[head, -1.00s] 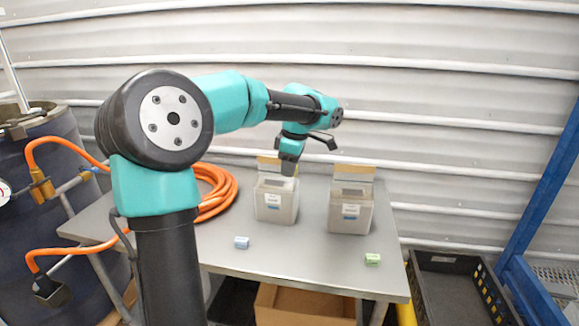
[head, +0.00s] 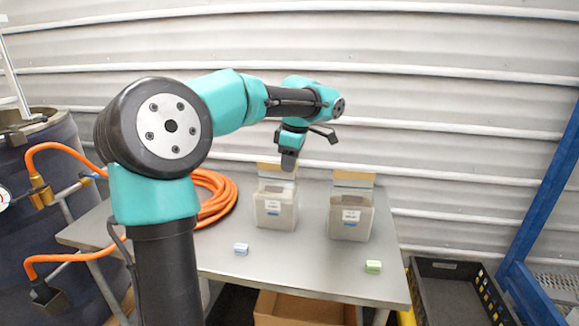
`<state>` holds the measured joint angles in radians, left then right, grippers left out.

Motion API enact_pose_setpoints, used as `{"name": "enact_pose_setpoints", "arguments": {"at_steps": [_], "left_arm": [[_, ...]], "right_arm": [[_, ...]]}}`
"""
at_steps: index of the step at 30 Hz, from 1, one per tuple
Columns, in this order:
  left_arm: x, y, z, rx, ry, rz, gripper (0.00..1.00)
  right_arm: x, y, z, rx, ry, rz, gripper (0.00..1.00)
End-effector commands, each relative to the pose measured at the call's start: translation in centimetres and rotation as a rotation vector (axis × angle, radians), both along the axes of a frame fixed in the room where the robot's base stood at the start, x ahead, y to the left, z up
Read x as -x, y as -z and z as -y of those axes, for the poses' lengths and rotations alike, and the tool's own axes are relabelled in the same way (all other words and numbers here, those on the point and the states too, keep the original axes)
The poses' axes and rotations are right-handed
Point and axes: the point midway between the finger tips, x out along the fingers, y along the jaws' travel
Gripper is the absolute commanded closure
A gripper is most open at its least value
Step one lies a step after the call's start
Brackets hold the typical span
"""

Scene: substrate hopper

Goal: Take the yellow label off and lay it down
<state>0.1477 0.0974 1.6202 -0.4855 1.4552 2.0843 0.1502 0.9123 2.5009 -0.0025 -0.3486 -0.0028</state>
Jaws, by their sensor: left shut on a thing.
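Two beige hopper boxes stand on the grey table, the left box (head: 275,212) and the right box (head: 350,222). Each has a white-and-blue sticker on its front and a raised back panel with a yellow-tan strip on top: the left strip (head: 268,168) and the right strip (head: 353,176). My left gripper (head: 288,164) points down at the top of the left box, overlapping the right end of its strip. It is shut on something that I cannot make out. I cannot tell a separate yellow label from the strips. My right gripper is not in view.
A coiled orange hose (head: 215,195) lies at the table's left. A black crate (head: 455,290) stands on the right. The table front between the blocks is clear.

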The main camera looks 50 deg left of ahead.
Motion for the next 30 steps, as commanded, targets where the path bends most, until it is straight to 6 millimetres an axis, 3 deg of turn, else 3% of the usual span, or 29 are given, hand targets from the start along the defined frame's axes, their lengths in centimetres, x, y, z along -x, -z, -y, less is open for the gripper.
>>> {"name": "enact_pose_setpoints", "arguments": {"at_steps": [21, 30], "left_arm": [[0.0, -3.3, 0.0, 0.0, 0.001, 0.001, 0.98], [0.0, -3.6, 0.0, 0.0, 0.001, 0.0, 0.98]], "right_arm": [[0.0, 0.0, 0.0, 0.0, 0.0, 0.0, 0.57], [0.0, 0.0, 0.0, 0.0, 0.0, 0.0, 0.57]]}}
